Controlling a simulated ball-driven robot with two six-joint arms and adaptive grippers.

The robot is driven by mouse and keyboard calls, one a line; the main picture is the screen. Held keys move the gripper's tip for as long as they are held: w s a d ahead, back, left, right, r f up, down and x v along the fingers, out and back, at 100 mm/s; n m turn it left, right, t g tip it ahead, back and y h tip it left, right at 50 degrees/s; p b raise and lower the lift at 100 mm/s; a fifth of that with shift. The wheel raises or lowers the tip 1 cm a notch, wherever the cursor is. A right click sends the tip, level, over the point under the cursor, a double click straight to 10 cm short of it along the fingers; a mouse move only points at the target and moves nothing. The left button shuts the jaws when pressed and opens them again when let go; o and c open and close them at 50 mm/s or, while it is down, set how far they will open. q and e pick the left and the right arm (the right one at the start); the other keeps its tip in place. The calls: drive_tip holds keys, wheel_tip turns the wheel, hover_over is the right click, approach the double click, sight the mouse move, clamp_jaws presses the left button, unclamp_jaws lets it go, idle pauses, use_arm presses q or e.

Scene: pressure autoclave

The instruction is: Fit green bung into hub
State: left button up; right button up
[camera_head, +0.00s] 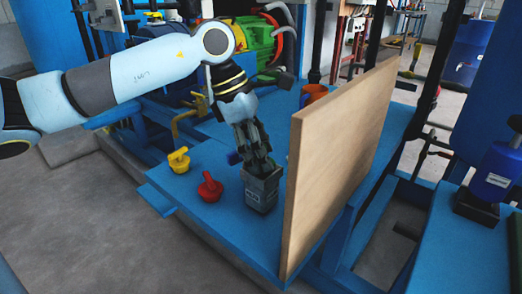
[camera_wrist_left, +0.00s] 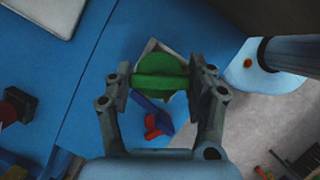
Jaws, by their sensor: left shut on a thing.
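My left gripper (camera_head: 261,164) points down at the dark grey open box (camera_head: 262,190) on the blue bench. In the left wrist view the gripper (camera_wrist_left: 161,80) is shut on the green bung (camera_wrist_left: 160,72), with a finger on each side of its raised grip. A pale square edge (camera_wrist_left: 150,46) shows behind the bung; I cannot tell whether the bung touches it. The head view hides the green bung behind the fingers and box. I cannot pick out the hub with certainty. My right gripper is not in view.
A red bung (camera_head: 210,188) and a yellow one (camera_head: 179,160) stand left of the box. A blue piece (camera_head: 233,158) is partly hidden by the gripper. A tall wooden board (camera_head: 340,165) stands close on the right. An orange cup (camera_head: 314,93) is behind it.

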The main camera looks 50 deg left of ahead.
use_arm(q)
drive_tip(key=shift+d+r+p, duration=0.1)
drive_tip(key=shift+r+p, duration=0.35)
drive_tip(key=shift+r, duration=0.75)
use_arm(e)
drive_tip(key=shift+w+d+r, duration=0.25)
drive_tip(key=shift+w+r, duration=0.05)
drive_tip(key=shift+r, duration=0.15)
use_arm(q)
drive_tip(key=shift+f+b, duration=0.1)
drive_tip(key=shift+b, duration=0.35)
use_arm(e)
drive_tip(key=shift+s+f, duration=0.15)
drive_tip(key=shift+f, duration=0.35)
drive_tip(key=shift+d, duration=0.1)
